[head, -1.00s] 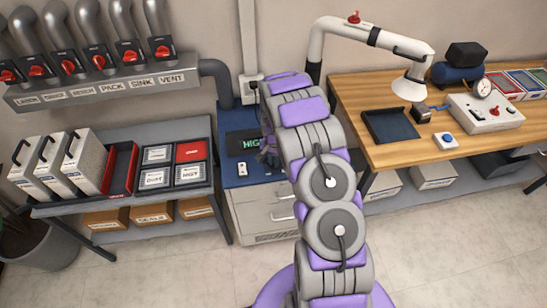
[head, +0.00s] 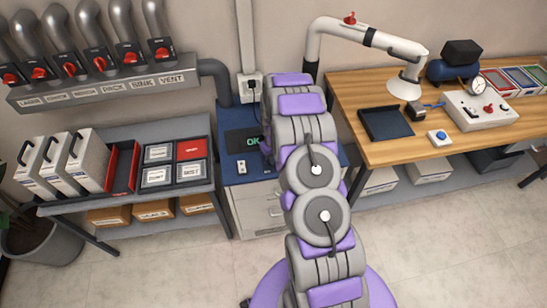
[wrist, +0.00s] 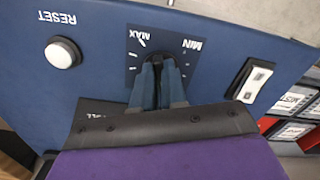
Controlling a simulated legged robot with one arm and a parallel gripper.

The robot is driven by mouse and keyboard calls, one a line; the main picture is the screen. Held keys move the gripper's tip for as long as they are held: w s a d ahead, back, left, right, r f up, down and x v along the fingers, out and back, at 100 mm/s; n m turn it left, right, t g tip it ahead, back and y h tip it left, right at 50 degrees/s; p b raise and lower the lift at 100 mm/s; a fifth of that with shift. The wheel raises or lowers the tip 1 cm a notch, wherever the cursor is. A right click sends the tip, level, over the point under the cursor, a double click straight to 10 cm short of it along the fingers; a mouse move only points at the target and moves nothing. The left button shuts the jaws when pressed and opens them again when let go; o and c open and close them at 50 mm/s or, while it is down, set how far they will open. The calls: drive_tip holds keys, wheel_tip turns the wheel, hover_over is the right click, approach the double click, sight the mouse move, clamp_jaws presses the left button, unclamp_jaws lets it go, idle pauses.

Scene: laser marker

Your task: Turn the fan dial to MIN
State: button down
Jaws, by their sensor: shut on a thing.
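The fan dial's black plate (wrist: 134,70) is on the blue panel in the wrist view, with MAX and MIN labels upside down. My gripper (wrist: 158,66) is shut on the fan dial (wrist: 169,66) at the plate's centre. The fingers cover most of the dial, so its exact pointer position cannot be told. In the head view the blue cabinet (head: 231,172) stands at centre left, and my arm hides the gripper and the dial.
In the wrist view a white RESET button (wrist: 63,53) sits left of the dial and a white rocker switch (wrist: 255,82) sits right. A shelf (head: 60,208) with boxes stands left of the cabinet. A wooden bench (head: 385,152) stands right.

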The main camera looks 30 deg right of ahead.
drive_tip(key=n, duration=0.4)
drive_tip(key=n+b, duration=0.1)
drive_tip(key=n, duration=0.1)
drive_tip(key=shift+w+d+r, duration=0.1)
drive_tip(key=shift+w+d, duration=0.05)
drive_tip(key=shift+w, duration=0.15)
drive_tip(key=n+b, duration=0.2)
drive_tip(key=n, duration=0.4)
drive_tip(key=shift+w+d+n, duration=0.1)
drive_tip(key=shift+w+n, duration=0.05)
drive_tip(key=shift+n, duration=0.25)
drive_tip(key=n+b, duration=0.2)
drive_tip(key=n, duration=0.3)
drive_tip(key=shift+w+n+b, duration=0.1)
drive_tip(key=shift+n+b, duration=0.75)
drive_tip(key=shift+n, duration=1.55)
drive_tip(key=c, duration=1.2)
unclamp_jaws()
wheel_tip(320, 180, up, 17)
drive_tip(key=p, duration=0.2)
drive_tip(key=shift+p, duration=0.4)
